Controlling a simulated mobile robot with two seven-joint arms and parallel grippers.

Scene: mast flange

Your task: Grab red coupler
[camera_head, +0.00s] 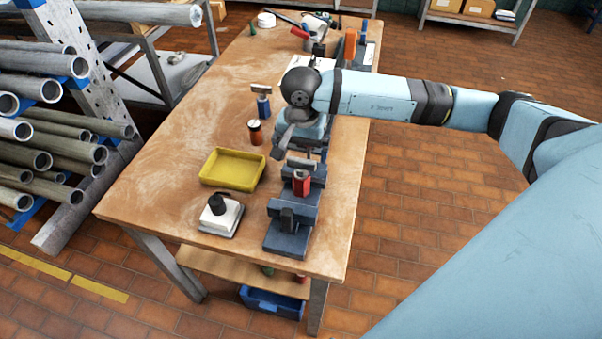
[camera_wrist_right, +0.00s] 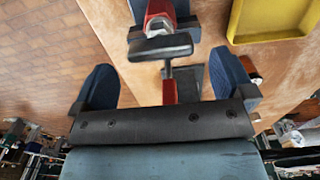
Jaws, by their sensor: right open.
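A red coupler (camera_head: 301,184) with a flat grey bar on top stands in a blue-grey holder (camera_head: 284,242) on the workbench. In the right wrist view, the red body (camera_wrist_right: 159,10) shows at the top edge, with a metal collar and a dark bar. My right gripper (camera_head: 294,146) is just behind the coupler, above the row of holders, apart from it. In the right wrist view its two blue fingers (camera_wrist_right: 165,72) are spread wide. A second red piece (camera_wrist_right: 170,91) with a metal shaft shows between them, lower down; its base is hidden. My left gripper is out of view.
A yellow tray (camera_head: 232,153) and a white block with a black knob (camera_head: 220,214) stand left of the holders. An orange-brown cylinder (camera_head: 255,133) and a blue-based piece (camera_head: 263,107) stand farther back. The bench's left part (camera_head: 160,170) is clear. Pipes fill a rack (camera_head: 95,75) at left.

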